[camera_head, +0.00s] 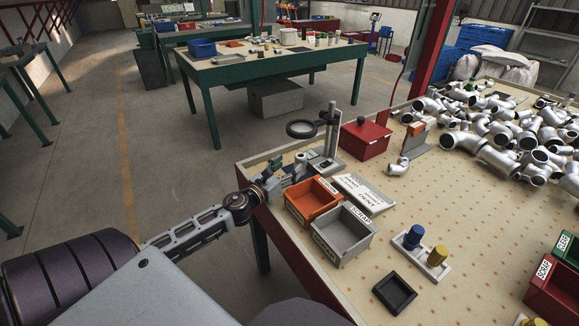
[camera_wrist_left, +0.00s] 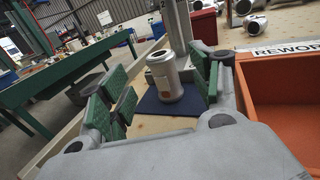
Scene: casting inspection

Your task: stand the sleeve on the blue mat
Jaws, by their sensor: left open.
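The sleeve (camera_wrist_left: 163,77) is a grey metal cylinder with a wider collar and an open top. In the left wrist view it stands upright on the dark blue mat (camera_wrist_left: 186,106). My left gripper (camera_head: 284,179) is at the far left corner of the near table in the head view. Its green-padded fingers are open on either side of the sleeve, with gaps visible between pads and sleeve. My right gripper is not in view.
A magnifier stand (camera_head: 331,135) rises just behind the sleeve. An orange bin (camera_head: 313,201) and a grey bin (camera_head: 344,236) sit close beside the gripper. A red box (camera_head: 364,139) and a heap of metal pipe castings (camera_head: 497,122) lie farther right.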

